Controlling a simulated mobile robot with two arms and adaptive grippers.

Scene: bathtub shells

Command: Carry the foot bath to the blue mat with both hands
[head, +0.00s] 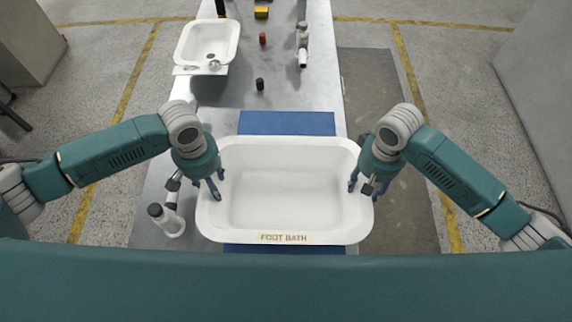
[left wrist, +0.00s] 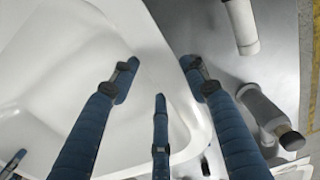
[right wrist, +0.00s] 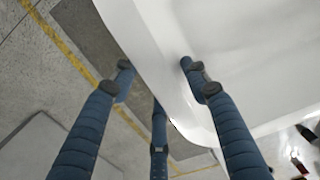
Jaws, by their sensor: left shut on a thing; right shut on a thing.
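The white foot bath (head: 284,190), a rectangular tub with a "FOOT BATH" label on its near wall, is over the blue mat (head: 287,123). The mat shows beyond its far side and below its near side; I cannot tell whether the tub touches it. My left gripper (head: 214,186) is shut on the tub's left rim, with fingers on both sides of the wall in the left wrist view (left wrist: 160,75). My right gripper (head: 361,182) is shut on the right rim, which also shows between the fingers in the right wrist view (right wrist: 155,75). The tub looks about level.
A smaller white basin (head: 208,42) stands at the far left of the grey metal table (head: 285,88). A black item (head: 260,84), a red item (head: 263,38) and a yellow block (head: 261,12) stand farther back.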

